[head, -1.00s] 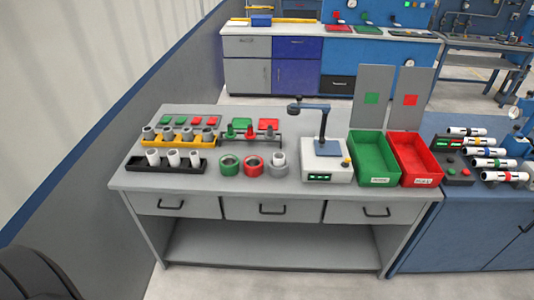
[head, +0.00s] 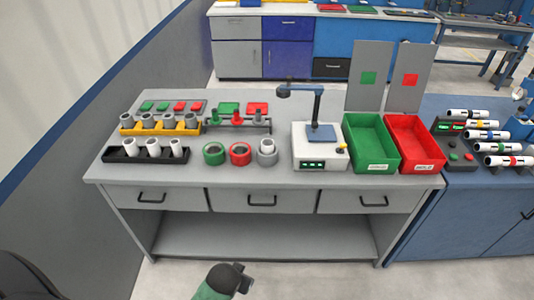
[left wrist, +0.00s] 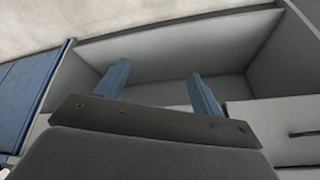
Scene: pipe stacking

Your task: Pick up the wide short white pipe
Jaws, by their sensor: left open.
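Three white pipes stand upright in a black rack (head: 117,155) at the table's front left: a left one (head: 130,148), a middle one (head: 153,147) and a right one (head: 176,148). A pale, wide, short pipe (head: 267,145) appears to stand in the grey ring at the right of the ring row. At this size I cannot tell surely which is the wide short white pipe. My left gripper (left wrist: 158,72) is open and empty in the left wrist view, its blue fingers apart before the table's lower shelf. My right gripper is not in view.
A green ring (head: 214,154) and a red ring (head: 240,153) stand beside the grey one. A yellow rack (head: 127,130) with grey pipes is behind. A white device (head: 318,160), a green bin (head: 368,165) and a red bin (head: 417,163) stand right. Free tabletop lies in front.

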